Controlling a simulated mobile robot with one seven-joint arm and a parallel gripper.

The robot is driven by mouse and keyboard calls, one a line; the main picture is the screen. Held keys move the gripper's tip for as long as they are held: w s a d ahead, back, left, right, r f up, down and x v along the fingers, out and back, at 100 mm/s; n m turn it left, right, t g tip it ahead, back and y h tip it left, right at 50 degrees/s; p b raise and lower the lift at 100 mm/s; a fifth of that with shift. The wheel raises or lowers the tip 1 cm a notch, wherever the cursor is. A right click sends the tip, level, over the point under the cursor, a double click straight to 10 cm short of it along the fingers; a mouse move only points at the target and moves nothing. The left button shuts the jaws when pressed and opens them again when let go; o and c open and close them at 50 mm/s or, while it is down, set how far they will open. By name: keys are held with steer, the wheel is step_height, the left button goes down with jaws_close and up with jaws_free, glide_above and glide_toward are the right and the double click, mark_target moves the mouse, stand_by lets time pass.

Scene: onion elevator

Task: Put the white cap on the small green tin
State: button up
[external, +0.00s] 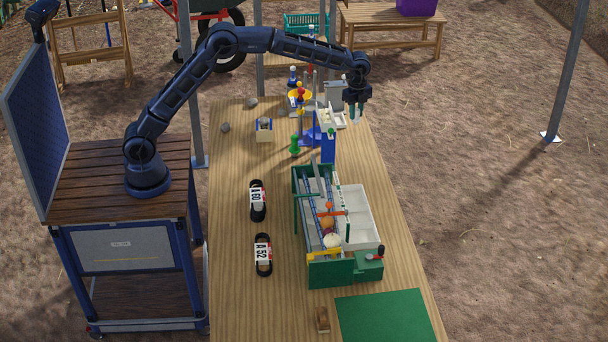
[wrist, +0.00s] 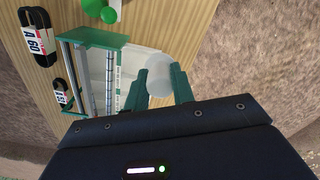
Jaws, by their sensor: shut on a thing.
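My gripper (external: 356,112) is raised above the far right part of the table. In the wrist view, its green fingers (wrist: 160,82) are closed on a pale white round thing, seemingly the white cap (wrist: 156,72). The cap cannot be made out in the external view. A small green upright thing (external: 295,146) stands on the table to the left of my gripper, apart from it. It also shows at the top of the wrist view (wrist: 108,14). I cannot tell for sure that it is the small green tin.
A green and white elevator box (external: 362,225) with rails stands mid-table. Two black number tags (external: 258,203) lie to the left. A green mat (external: 385,318) lies at the near end.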

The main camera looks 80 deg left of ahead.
step_height(320, 180, up, 3)
steer(key=shift+f, duration=0.2)
steer(key=s+a, duration=0.2)
steer(key=s, duration=1.8)
steer(key=shift+m, duration=0.3)
step_height(320, 180, down, 25)
steer(key=shift+f, duration=0.15)
steer(key=shift+f, duration=0.15)
steer(key=o, duration=1)
steer(key=shift+c, duration=0.2)
